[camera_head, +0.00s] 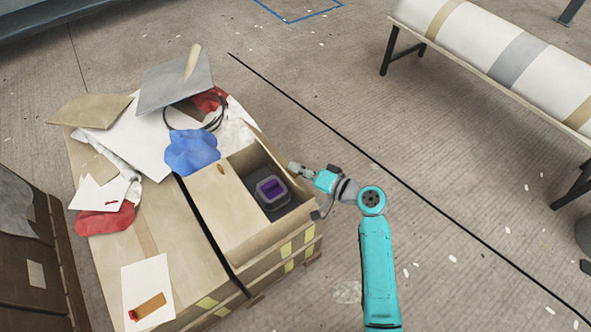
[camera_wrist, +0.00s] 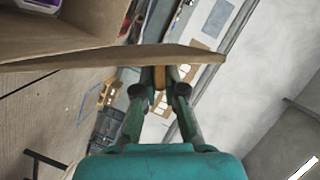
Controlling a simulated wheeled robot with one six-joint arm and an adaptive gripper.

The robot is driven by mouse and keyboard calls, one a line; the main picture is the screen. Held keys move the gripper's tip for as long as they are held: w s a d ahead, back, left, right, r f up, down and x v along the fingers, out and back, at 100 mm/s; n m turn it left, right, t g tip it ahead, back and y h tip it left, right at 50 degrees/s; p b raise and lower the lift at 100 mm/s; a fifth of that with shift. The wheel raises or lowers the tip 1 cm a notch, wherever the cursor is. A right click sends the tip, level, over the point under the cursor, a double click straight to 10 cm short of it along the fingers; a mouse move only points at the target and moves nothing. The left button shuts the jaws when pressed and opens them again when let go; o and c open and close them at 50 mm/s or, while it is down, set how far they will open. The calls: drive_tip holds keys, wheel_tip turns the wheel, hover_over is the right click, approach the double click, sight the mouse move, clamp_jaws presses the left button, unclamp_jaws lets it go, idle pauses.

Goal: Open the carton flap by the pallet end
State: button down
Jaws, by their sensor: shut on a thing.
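The brown carton (camera_head: 205,270) sits at the pallet end, with an open compartment at its right side. A dark device with a purple face (camera_head: 270,188) lies inside; a bit of it also shows in the wrist view (camera_wrist: 38,5). A tan panel (camera_head: 215,205) lies flat left of the opening. My gripper (camera_head: 296,167) is at the opening's far right edge. In the wrist view my gripper (camera_wrist: 160,78) is shut on the carton flap (camera_wrist: 150,54), a brown board seen nearly edge-on. The fingertips are partly hidden by the board.
Papers, a grey board (camera_head: 175,82), a blue cloth (camera_head: 190,151) and red cloths (camera_head: 105,218) clutter the carton top. A black strap (camera_head: 208,235) crosses it. A bench with a wrapped roll (camera_head: 490,45) stands at upper right. Floor right of the carton is mostly clear.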

idle(0.3)
drive_tip(key=c, duration=1.2)
unclamp_jaws()
drive_tip(key=shift+c, duration=0.2)
drive_tip(key=v, duration=1.2)
